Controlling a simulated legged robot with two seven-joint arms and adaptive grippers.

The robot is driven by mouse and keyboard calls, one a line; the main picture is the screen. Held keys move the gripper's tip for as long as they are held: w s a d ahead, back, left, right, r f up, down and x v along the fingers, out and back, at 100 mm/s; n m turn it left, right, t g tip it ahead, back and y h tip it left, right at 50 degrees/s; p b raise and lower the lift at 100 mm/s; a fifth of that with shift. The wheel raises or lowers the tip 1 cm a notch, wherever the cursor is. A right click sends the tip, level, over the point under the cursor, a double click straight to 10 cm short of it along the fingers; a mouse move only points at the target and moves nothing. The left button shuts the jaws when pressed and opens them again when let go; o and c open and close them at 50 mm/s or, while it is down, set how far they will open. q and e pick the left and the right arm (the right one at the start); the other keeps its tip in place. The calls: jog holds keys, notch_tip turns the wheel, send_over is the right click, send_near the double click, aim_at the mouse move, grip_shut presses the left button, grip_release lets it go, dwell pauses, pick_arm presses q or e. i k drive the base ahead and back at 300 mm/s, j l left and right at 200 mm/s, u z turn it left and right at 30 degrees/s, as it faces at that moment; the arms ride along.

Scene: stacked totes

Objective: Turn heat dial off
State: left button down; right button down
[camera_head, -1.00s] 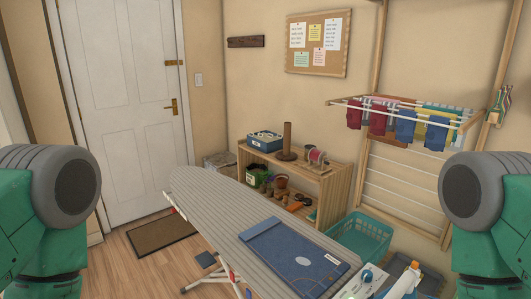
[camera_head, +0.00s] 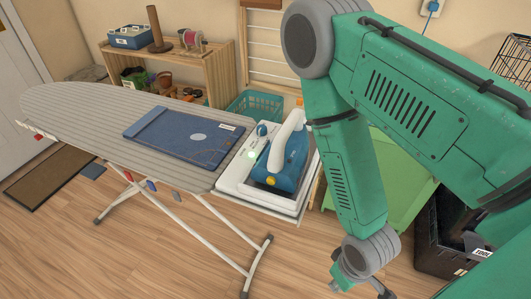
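A blue and white iron (camera_head: 288,160) stands on a white base (camera_head: 234,184) at the right end of the ironing board. A small round blue knob (camera_head: 262,130) sits at the back of the base, left of the iron; it looks like the heat dial, but its marking is too small to read. A pale green spot (camera_head: 253,154) shows in front of it. My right arm comes in from the right and hangs down. Its gripper (camera_head: 362,287) is low, over the floor, apart from the iron and cut by the bottom edge. My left gripper is out of view.
The ironing board (camera_head: 85,108) carries a folded blue cloth (camera_head: 180,136). Its crossed legs (camera_head: 205,208) stand below. Behind are a wooden shelf (camera_head: 215,55) and a teal basket (camera_head: 255,104). A green bin (camera_head: 408,190) and black crate (camera_head: 440,238) are at right. Floor in front is clear.

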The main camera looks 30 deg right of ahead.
aim_at(261, 131)
jog(key=i+j, duration=0.1)
jog(key=j, duration=0.25)
jog(key=j+z, duration=0.1)
jog(key=z, duration=0.3)
jog(key=j+z, duration=0.1)
jog(key=z, duration=0.25)
jog(key=j+z, duration=0.1)
jog(key=z, duration=0.3)
